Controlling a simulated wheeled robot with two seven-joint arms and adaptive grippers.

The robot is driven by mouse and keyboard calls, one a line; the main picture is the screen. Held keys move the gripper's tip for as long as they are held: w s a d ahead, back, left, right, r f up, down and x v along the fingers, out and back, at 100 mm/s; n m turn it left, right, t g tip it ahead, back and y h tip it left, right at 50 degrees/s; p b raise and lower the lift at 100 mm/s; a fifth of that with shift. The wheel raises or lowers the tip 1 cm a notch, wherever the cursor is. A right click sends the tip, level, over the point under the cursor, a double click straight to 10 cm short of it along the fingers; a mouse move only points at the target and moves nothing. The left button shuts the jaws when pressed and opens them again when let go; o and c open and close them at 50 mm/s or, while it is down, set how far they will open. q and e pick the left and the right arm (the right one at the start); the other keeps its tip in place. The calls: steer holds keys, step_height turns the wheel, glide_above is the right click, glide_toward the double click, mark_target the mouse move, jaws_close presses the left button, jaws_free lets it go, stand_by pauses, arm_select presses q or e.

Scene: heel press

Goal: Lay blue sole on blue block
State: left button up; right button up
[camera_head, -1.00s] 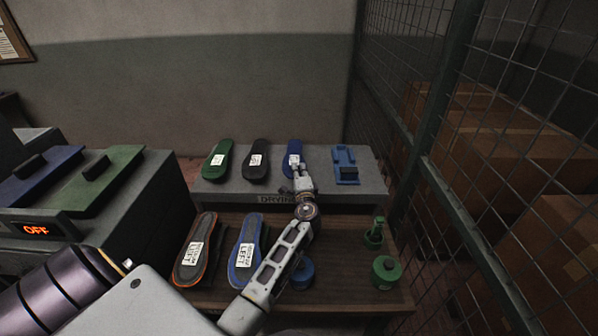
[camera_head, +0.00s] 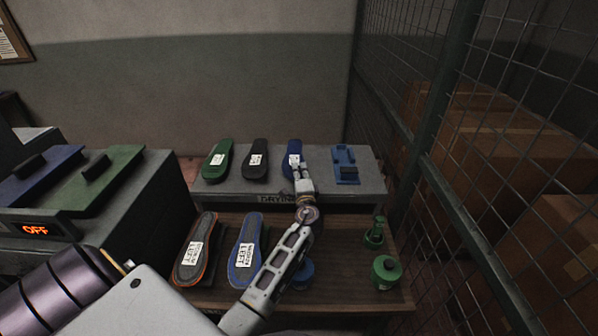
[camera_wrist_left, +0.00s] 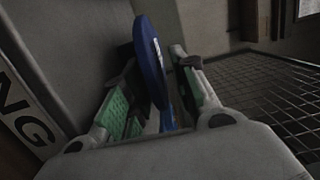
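A blue sole (camera_head: 294,154) with a white label lies on the raised grey shelf, in the row with a green and a black sole. My left gripper (camera_head: 296,167) is at its near end. In the left wrist view the blue sole (camera_wrist_left: 151,65) stands between the two green-padded fingers of my left gripper (camera_wrist_left: 158,95), with a gap beside it, so the fingers look open around it. A blue block-like piece (camera_head: 345,166) sits on the shelf to the right of the sole. My right gripper is not in view.
A green sole (camera_head: 217,160) and a black sole (camera_head: 255,160) lie to the left. Two soles labelled LEFT, one orange-rimmed (camera_head: 194,250) and one blue-rimmed (camera_head: 245,250), lie on the lower wooden board with blue and green pots (camera_head: 386,272). A wire fence (camera_head: 440,190) stands at right.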

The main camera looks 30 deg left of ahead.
arm_select(q)
steer(key=b+v, duration=0.2)
steer(key=v, duration=0.8)
steer(key=shift+s+d, duration=0.2)
stand_by(0.6)
